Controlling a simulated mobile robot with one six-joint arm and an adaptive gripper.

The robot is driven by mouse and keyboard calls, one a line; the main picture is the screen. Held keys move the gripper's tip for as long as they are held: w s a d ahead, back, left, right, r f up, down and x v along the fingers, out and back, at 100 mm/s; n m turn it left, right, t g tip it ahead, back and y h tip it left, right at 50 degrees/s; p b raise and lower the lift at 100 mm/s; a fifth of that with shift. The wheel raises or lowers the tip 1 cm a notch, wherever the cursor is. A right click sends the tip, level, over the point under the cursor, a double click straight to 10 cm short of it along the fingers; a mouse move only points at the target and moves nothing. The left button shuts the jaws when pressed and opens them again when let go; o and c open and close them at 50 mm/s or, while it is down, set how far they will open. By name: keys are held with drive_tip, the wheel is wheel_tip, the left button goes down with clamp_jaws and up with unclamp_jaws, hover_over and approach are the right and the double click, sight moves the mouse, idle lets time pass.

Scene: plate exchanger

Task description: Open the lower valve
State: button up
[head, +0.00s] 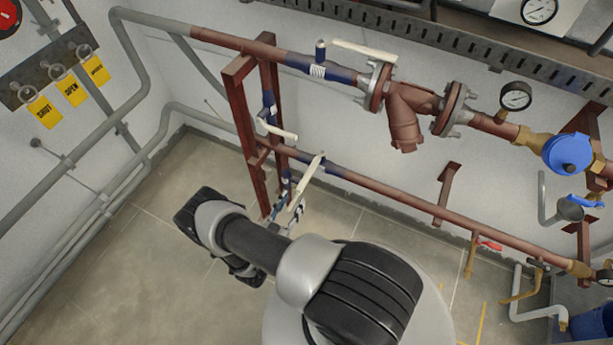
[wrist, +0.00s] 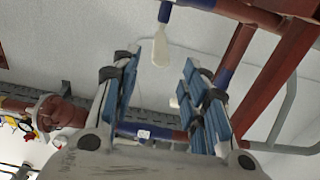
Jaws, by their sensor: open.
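The lower valve sits on the lower pipe (head: 385,188), on its blue section just right of the red frame. Its white lever handle (head: 308,179) slants down and left across the pipe in the head view. My gripper (head: 290,200) is near the handle's lower end, its blue-padded fingers partly hidden by the frame and my arm. In the wrist view the fingers (wrist: 162,62) are apart, and the white handle (wrist: 160,46) shows in the gap at their far ends. Contact cannot be told, and nothing looks gripped.
A red upright frame (head: 240,118) stands close left of the lower valve. Another white lever (head: 277,130) and the upper valve lever (head: 364,49) are above. The upper pipe carries a gauge (head: 515,96). Open floor (head: 150,260) lies left.

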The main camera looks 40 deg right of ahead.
sight(308, 175)
drive_tip(key=b+x, duration=0.2)
drive_tip(key=x, duration=1)
drive_tip(key=shift+w, duration=0.15)
drive_tip(key=shift+c, duration=0.5)
clamp_jaws()
